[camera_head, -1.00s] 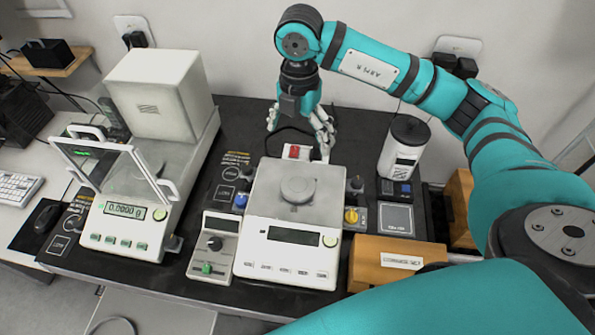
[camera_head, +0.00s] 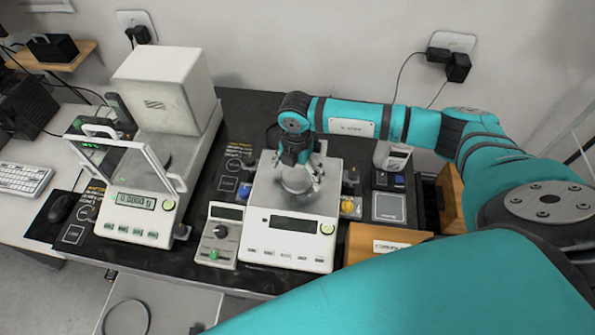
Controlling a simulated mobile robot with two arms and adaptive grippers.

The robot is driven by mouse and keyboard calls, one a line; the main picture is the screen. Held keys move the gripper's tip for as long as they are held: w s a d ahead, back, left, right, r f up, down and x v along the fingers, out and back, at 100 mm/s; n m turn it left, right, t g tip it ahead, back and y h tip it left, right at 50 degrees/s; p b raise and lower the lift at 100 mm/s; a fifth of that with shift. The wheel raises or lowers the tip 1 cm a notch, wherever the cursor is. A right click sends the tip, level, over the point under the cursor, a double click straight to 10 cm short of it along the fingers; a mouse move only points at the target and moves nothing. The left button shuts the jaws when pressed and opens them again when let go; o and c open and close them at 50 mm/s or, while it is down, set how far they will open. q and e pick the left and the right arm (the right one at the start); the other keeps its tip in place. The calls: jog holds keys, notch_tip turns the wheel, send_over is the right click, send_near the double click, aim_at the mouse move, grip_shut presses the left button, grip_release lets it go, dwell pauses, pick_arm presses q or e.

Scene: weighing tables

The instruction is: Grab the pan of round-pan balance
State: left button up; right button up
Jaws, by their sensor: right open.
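The round-pan balance (camera_head: 262,235) is the white scale in the middle of the black table, with a dark display on its front. Its round grey pan (camera_head: 295,186) sits on the grey top plate and is partly hidden by my gripper. My right gripper (camera_head: 299,188) is open, pointing down over the pan, with its fingers around or just above the pan's edge. I cannot tell whether the fingers touch it. My left gripper does not show.
A second balance (camera_head: 140,218) with an open glass lid and a white housing stands to the left. A small control box (camera_head: 217,232) sits between the balances. A wooden box (camera_head: 375,245) is at the front right. A white container (camera_head: 392,157) stands partly behind my arm.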

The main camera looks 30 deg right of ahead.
jog(key=shift+f, duration=0.7)
jog(key=c, duration=1.1)
jog(key=shift+c, duration=0.2)
jog(key=shift+r, duration=0.15)
